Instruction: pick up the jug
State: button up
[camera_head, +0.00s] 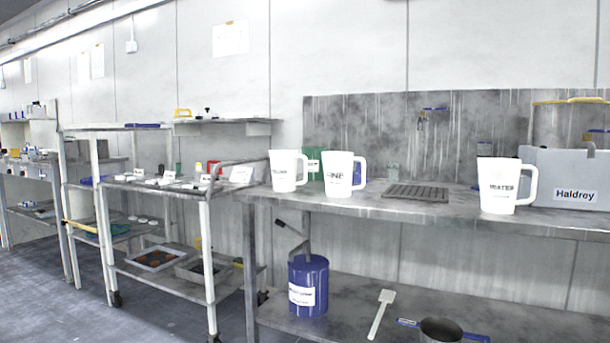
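Several white jugs with dark lettering stand upright on the grey metal bench (405,207). One jug (283,172) is at the bench's left end. A second jug (338,175) stands close to its right, its label ending in "INE". A third jug (497,186), labelled with what looks like "WATER", stands apart at the right, its handle toward the right. The view does not tell which jug is meant. My gripper is not in view.
A grey box marked Haldrey (570,172) stands right of the third jug. A drain grate (416,193) lies mid-bench. The lower shelf holds a blue canister (308,286), a white paddle (381,313) and a dark pan (441,329). A cart (160,186) stands left.

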aim_at(337, 166)
jog(key=i+l+u, duration=0.15)
jog(key=u, duration=0.35)
jog(key=i+l+u, duration=0.3)
jog(key=u, duration=0.15)
jog(key=i, duration=0.05)
